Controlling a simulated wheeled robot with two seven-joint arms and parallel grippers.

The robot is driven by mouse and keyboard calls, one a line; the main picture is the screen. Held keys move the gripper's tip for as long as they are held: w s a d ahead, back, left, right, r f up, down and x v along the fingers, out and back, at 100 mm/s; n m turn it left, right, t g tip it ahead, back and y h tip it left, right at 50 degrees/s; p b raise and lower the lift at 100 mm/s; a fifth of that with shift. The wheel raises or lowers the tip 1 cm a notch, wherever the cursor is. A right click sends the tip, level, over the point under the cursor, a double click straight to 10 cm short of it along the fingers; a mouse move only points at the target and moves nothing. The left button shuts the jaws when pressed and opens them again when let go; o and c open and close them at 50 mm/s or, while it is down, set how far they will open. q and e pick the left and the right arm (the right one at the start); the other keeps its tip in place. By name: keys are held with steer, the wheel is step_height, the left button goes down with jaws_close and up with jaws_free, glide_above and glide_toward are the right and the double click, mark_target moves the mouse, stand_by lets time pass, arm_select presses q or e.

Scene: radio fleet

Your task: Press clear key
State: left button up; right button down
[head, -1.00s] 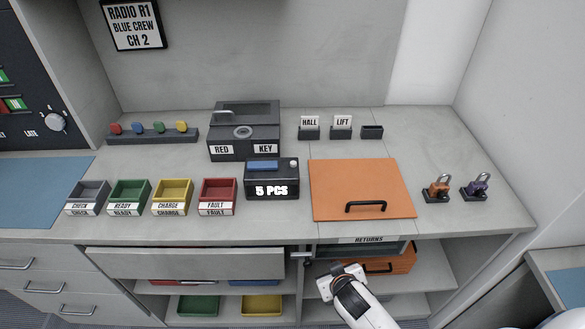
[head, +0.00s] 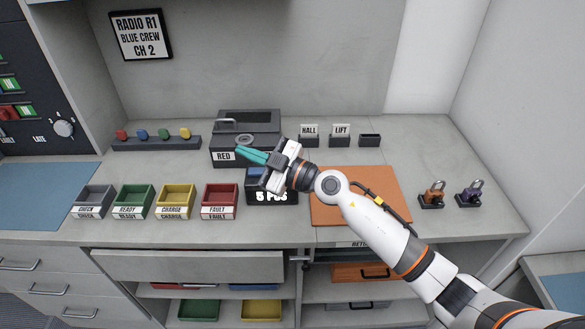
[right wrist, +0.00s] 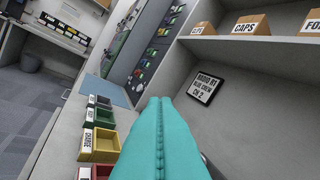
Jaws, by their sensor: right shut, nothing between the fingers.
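A dark counter box (head: 256,188) stands on the worktop, left of an orange panel. Its "5 PCS" front text is partly covered by my right gripper, and only part of the blue piece on its top (head: 254,172) shows. The small pale button on its top right is hidden behind my gripper and arm. I see no key labelled clear. My right gripper (head: 239,152) has teal fingers, shut and empty, above and behind the counter box, in front of the dark RED KEY box (head: 265,122). The shut fingers also fill the middle of the right wrist view (right wrist: 160,102). My left gripper is not in view.
Grey, green, yellow and red bins (head: 219,197) stand to the left. The orange panel (head: 325,210) lies under my right arm. Padlocks (head: 433,195) stand at right; small HALL and LIFT holders (head: 340,135) stand at the back. The worktop's right back is clear.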

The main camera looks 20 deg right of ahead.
steer(key=w+d+f+g+h, duration=0.1)
steer(key=w+d+g+h, duration=0.1)
steer(key=d+h, duration=0.3)
steer(key=w+d+f+m+g+h, duration=0.1)
steer(key=w+d+f+g+h, duration=0.1)
steer(key=w+d+h, duration=0.3)
steer(key=d, duration=0.3)
steer(key=shift+w+m+g, duration=0.3)
steer(key=shift+f, duration=0.1)
step_height(320, 180, down, 9)
steer(key=b, duration=0.5)
steer(key=shift+r, duration=0.2)
stand_by(1.1)
steer(key=shift+f+b, duration=0.35)
steer(key=shift+b, duration=0.15)
